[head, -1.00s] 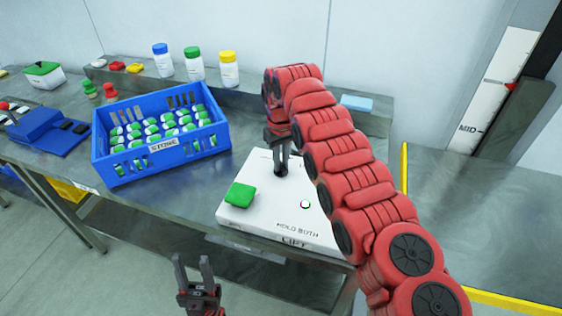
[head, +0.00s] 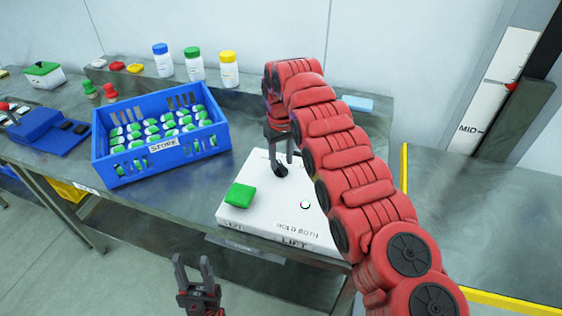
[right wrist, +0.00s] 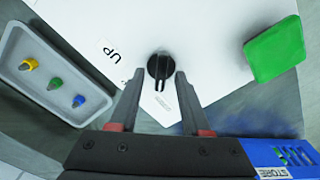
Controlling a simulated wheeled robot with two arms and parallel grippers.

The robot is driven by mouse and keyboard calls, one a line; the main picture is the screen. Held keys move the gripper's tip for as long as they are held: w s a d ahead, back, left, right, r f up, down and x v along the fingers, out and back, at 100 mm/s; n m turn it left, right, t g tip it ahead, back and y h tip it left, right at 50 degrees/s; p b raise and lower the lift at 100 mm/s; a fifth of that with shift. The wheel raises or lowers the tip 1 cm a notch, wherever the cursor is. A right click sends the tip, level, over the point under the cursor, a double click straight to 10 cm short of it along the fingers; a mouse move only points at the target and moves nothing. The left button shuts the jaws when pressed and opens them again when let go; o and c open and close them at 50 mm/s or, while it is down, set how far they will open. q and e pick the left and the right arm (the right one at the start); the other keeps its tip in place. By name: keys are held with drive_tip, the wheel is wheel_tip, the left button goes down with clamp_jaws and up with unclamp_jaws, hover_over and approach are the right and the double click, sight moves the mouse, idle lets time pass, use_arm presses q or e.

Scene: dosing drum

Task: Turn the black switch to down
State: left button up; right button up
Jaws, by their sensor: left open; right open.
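The black switch (head: 281,171) is a round knob with a pointer on top of the white control box (head: 262,215). In the right wrist view the switch (right wrist: 159,67) has its pointer toward the bottom of the picture, and an "UP" label (right wrist: 111,51) lies to its left. My right gripper (head: 281,160) is open over the switch. In the right wrist view its fingertips (right wrist: 160,74) stand on either side of the knob; I cannot tell whether they touch it. My left gripper (head: 192,262) is open and empty in front of the table.
A green button (head: 240,195) and a small white button (head: 305,204) sit on the box. A blue crate (head: 150,160) of green-and-white items stands left. Bottles line the back ledge. A grey tray (right wrist: 20,90) with coloured pieces shows in the right wrist view.

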sight(281, 165)
drive_tip(key=shift+a+r, duration=0.2)
drive_tip(key=shift+r, duration=0.85)
wheel_tip(281, 165, up, 14)
drive_tip(key=p, duration=1.3)
drive_tip(key=shift+d+p, duration=0.15)
drive_tip(key=shift+p, duration=0.25)
drive_tip(key=shift+s, duration=0.1)
